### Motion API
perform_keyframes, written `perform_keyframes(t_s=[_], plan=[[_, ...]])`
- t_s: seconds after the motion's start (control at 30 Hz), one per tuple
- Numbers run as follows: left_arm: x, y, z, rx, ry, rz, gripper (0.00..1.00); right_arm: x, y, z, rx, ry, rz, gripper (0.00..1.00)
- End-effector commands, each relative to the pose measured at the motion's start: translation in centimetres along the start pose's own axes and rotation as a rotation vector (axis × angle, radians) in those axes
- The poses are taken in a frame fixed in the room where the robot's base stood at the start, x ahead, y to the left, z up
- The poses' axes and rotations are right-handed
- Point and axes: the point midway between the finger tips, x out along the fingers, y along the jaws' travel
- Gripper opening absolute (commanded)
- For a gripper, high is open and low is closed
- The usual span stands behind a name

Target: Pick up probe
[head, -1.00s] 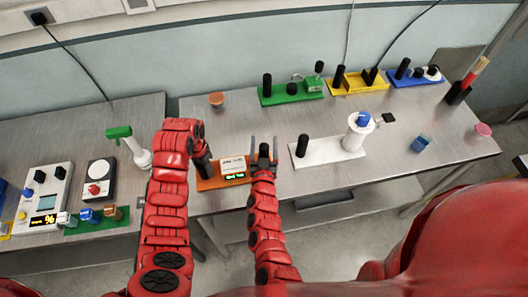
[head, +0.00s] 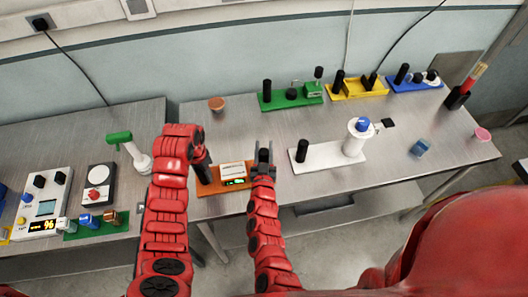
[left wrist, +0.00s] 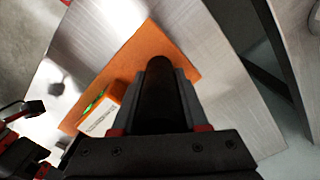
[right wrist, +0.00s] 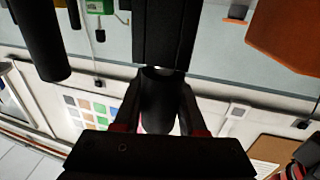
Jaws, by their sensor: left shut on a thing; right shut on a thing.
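The orange module (head: 211,187) lies on the right-hand table, with a small white-faced meter (head: 233,169) and a green display on it. Its upright black handle (left wrist: 160,95) stands between the closed fingers of my left gripper (head: 201,160), which is shut on it. In the left wrist view the orange base (left wrist: 175,45) lies beneath. My right gripper (head: 264,157) is just right of the orange module, shut on a dark cylindrical piece, the probe (right wrist: 158,105). A black block hides part of the probe in the right wrist view. I cannot tell whether the probe touches its holder.
A white module (head: 325,158) with a black handle and blue-topped post stands close right of my right gripper. Green (head: 290,97), yellow (head: 357,88) and blue (head: 413,83) modules line the back. A blue block (head: 420,147) lies right. The table's front edge is close.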

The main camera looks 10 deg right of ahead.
Motion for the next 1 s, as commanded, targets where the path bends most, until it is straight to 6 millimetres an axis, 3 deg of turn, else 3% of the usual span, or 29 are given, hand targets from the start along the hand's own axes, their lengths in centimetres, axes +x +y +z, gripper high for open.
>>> perform_keyframes(t_s=[0.6,0.97,1.0], plan=[[0.0,0.0,0.0,0.000,0.000,0.000,0.00,0.0,0.0,-9.1,0.000,0.004,0.001,0.00],[0.0,0.0,0.0,0.000,0.001,0.000,0.00,0.0,0.0,-9.8,0.000,0.001,0.001,0.00],[0.0,0.0,0.0,0.000,0.001,0.000,0.45,0.0,0.0,-9.8,0.000,0.001,0.001,0.00]])
